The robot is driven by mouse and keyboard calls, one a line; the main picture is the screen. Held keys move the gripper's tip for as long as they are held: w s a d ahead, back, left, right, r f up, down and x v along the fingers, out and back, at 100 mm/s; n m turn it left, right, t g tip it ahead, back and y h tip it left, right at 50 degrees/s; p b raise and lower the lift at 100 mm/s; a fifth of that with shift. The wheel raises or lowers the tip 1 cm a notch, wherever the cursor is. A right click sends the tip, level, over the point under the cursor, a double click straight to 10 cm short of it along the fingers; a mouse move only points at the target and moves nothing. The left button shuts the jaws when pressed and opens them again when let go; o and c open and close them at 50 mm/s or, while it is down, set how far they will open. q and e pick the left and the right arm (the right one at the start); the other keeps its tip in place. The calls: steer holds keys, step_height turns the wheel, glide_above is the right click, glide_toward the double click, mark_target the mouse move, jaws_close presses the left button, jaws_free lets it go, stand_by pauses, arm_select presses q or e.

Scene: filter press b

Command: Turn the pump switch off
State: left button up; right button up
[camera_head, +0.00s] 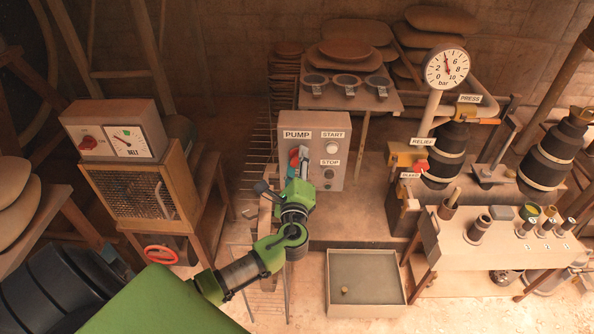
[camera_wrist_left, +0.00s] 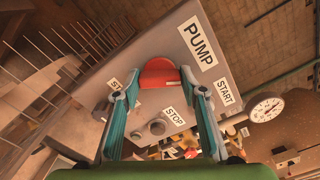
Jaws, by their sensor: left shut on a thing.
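The pump box (camera_head: 325,165) is a grey panel labelled PUMP with START and STOP buttons on its right side. The red pump switch (camera_wrist_left: 159,73) shows between my left gripper's fingertips in the left wrist view. In the head view a bit of the red switch (camera_head: 294,158) shows beside the fingers. My left gripper (camera_head: 301,160) is shut on the red switch at the box's front, its teal fingers on either side of it. The fingers and wrist hide much of the switch and its lower left surroundings. My right gripper is in neither view.
The belt box (camera_head: 112,131) with a red knob stands at left. The STOP button (camera_head: 329,173) and START button (camera_head: 332,148) sit close to my left fingers. A shallow tray (camera_head: 340,311) lies on the floor in front. The gauge (camera_head: 446,67) and press stand at right.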

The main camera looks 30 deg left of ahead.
arm_select(q)
steer(key=n+b, duration=0.3)
steer(key=n, duration=0.1)
steer(key=shift+f+b, duration=0.2)
steer(key=shift+b, duration=0.15)
steer(key=shift+r+n+b, duration=0.15)
steer(key=shift+n+b, duration=0.6)
steer(key=shift+n, duration=0.25)
steer(key=o, duration=1.1)
steer(key=shift+o, duration=0.2)
steer(key=v, duration=1.2)
